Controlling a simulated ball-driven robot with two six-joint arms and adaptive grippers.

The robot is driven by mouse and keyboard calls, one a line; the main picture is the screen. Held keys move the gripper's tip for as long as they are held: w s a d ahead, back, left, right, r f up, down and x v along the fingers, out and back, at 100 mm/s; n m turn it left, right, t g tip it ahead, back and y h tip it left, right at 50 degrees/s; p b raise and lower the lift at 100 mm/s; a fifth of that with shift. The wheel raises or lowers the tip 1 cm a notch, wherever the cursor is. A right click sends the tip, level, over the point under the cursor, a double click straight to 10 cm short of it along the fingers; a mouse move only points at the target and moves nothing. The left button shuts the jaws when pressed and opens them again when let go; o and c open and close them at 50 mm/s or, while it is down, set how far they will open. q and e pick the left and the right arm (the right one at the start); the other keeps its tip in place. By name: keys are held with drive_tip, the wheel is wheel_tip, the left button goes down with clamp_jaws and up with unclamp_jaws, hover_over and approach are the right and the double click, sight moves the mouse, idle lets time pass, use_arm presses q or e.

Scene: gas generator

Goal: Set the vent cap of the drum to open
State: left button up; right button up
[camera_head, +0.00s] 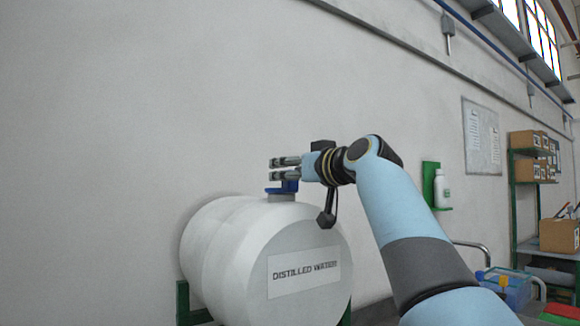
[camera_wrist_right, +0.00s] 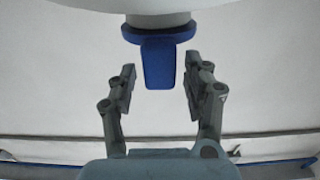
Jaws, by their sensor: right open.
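The white drum (camera_head: 250,255) labelled "DISTILLED WATER" lies on its side on a green stand. Its blue vent cap (camera_head: 284,187) sits on top, on a short white neck. My right gripper (camera_head: 274,168) is at the cap, just above it in the head view. In the right wrist view, the cap (camera_wrist_right: 158,60) has a round blue base and a flat tab. The tab lies between the fingers of my open right gripper (camera_wrist_right: 158,85), with a gap on each side. My left gripper is not in view.
A white bottle (camera_head: 441,189) stands on a green wall bracket to the right. A shelf with cardboard boxes (camera_head: 530,142) and a blue bin (camera_head: 505,288) are farther right. The wall behind the drum is bare.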

drive_tip(key=shift+w+a, duration=0.1)
drive_tip(key=shift+w, duration=0.05)
drive_tip(key=shift+c, duration=0.4)
clamp_jaws()
